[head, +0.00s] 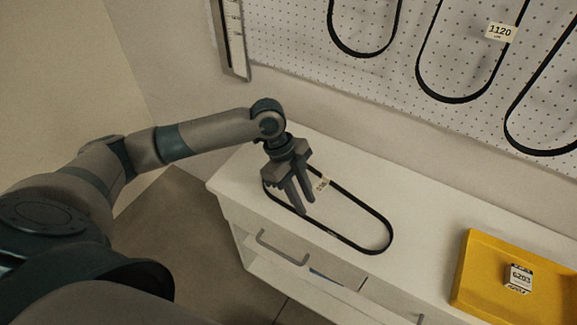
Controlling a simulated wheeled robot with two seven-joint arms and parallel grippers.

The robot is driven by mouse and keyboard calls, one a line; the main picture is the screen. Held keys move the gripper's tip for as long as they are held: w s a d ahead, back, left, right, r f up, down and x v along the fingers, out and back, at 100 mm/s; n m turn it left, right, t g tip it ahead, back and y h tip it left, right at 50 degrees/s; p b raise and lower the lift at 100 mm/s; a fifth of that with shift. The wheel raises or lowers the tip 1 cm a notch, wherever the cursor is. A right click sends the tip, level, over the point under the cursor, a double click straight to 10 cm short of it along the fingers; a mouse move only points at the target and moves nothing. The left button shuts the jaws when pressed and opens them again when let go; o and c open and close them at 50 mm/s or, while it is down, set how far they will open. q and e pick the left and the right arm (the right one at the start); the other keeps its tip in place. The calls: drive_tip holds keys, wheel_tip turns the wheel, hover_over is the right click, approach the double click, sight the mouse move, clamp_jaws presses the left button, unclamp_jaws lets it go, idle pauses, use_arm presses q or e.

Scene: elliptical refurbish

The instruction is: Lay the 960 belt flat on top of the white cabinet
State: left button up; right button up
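A black belt loop (388,232) lies on the top of the white cabinet (425,225) as a long oval, and it looks flat. A small pale tag (322,185) sits at its far side; its print is too small to read surely. My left gripper (305,206) points down over the left part of the loop and hides some of it. Its two fingers are apart with a gap between them, and I see no belt held in the gap. My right gripper is not in view.
A yellow tray (468,268) with a small 6203 box (519,278) stands on the cabinet at right. Behind is a pegboard (290,45) with several hanging belts, one tagged 1120 (500,32). A cabinet drawer below (300,285) looks partly open.

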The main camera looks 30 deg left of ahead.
use_arm(q)
drive_tip(key=b+v, duration=0.2)
drive_tip(key=v, duration=0.9)
drive_tip(key=shift+a+r, duration=0.15)
drive_tip(key=shift+r, duration=0.2)
